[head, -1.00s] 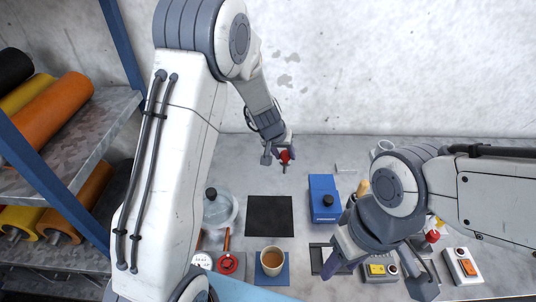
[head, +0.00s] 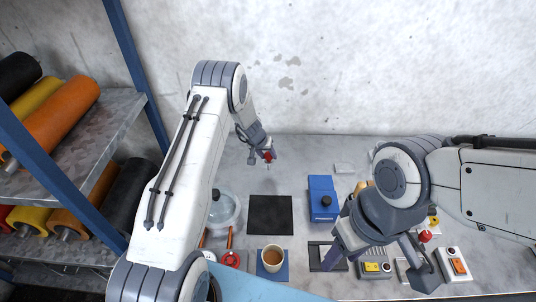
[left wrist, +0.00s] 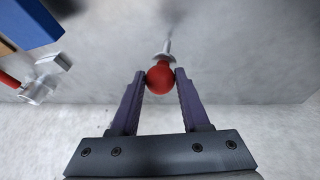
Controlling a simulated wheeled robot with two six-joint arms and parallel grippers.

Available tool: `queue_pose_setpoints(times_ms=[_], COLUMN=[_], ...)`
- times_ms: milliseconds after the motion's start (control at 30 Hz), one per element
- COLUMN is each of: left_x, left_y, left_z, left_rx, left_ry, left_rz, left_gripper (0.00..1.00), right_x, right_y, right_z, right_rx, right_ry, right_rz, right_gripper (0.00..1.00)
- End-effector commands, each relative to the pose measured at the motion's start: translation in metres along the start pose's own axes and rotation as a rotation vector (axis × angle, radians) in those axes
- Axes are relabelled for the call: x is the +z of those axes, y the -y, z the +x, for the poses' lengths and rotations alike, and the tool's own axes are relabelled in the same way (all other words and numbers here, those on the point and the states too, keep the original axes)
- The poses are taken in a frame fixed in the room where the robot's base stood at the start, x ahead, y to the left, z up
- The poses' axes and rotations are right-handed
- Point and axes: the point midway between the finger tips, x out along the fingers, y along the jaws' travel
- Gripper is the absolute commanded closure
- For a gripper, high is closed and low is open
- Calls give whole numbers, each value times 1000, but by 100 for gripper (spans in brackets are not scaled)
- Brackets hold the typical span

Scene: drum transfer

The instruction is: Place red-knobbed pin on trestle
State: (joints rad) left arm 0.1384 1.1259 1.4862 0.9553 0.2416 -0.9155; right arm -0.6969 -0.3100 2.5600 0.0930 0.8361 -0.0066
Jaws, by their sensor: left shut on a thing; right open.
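My left gripper (head: 262,158) is shut on the red-knobbed pin (head: 268,156), held above the back part of the table. In the left wrist view the red ball knob (left wrist: 160,78) sits between the two fingertips (left wrist: 160,84), with the metal shank pointing away. A small pale metal piece (head: 345,168) lies near the wall at the back; I cannot tell if it is the trestle. My right gripper (head: 380,264) is open over the front right of the table, with no object visible between its fingers.
A black mat (head: 270,215) lies mid-table, with a blue box (head: 323,197) to its right. A lidded glass pot (head: 224,210) stands left and a cup (head: 272,258) in front. Switch boxes (head: 453,262) sit front right. A shelf with rolls (head: 60,110) stands left.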

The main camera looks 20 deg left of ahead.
Motion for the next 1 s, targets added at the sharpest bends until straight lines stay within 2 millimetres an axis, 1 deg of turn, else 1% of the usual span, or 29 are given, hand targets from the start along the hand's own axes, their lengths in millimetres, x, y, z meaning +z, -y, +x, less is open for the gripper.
queue_pose_setpoints(times_ms=[100, 300, 500, 533, 600, 867, 1000], left_x=[2, 2, 4, 4, 3, 3, 2], left_y=[1, 1, 2, 2, 1, 2, 1], left_z=[6, 6, 10, 10, 9, 9, 5], left_rx=[0, 0, 0, 0, 0, 0, 0], left_ry=[-2, -2, -2, -1, -1, -1, -1], left_rz=[0, 1, 2, 2, 1, 1, 0], left_gripper=[100, 100, 100, 46, 24, 24, 24], right_x=[0, 0, 0, 0, 0, 0, 0], right_y=[0, 0, 0, 0, 0, 0, 0], right_z=[-3, -2, 5, 4, 3, 3, -3], right_rx=[0, 0, 0, 0, 0, 0, 0], right_ry=[0, 0, 0, 0, 0, 0, 0], right_rz=[-1, 0, 1, 1, 1, 1, 0], right_gripper=[50, 50, 50, 50, 50, 50, 50])
